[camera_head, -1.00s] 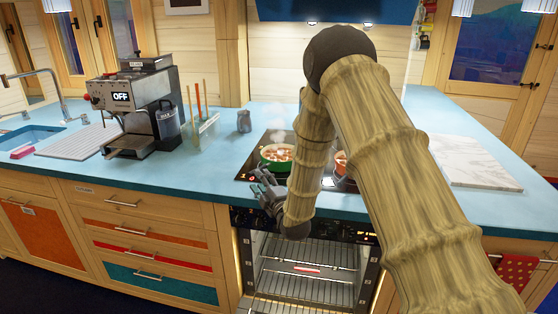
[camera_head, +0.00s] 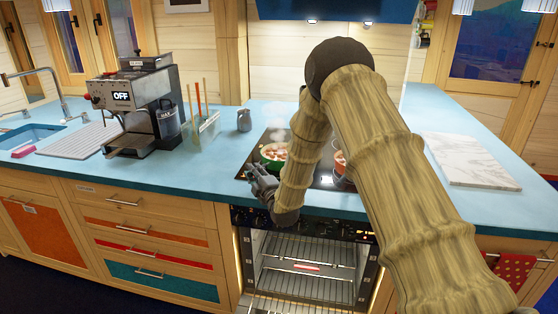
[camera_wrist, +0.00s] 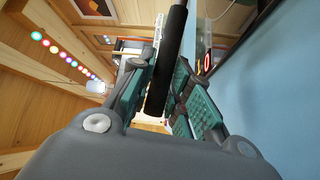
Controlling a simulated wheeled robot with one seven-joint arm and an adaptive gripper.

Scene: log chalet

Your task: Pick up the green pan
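The green pan (camera_head: 267,163), with reddish-and-white food in it, sits on the black cooktop. My arm covers its right side in the head view. My gripper (camera_head: 255,173) is at the front left of the pan, low over the cooktop's front edge. In the wrist view, a black handle (camera_wrist: 166,65) runs between the two teal-padded fingers of my gripper (camera_wrist: 165,85). The pads lie close on both sides of the handle. I cannot tell whether they press on it. The pan's body is not clear in the wrist view.
An orange pan (camera_head: 340,160) is partly hidden behind my arm. An open, lit oven (camera_head: 305,260) lies below. A coffee machine (camera_head: 135,105), a utensil holder (camera_head: 205,130) and a grey jug (camera_head: 244,120) stand left. A marble board (camera_head: 470,160) lies right.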

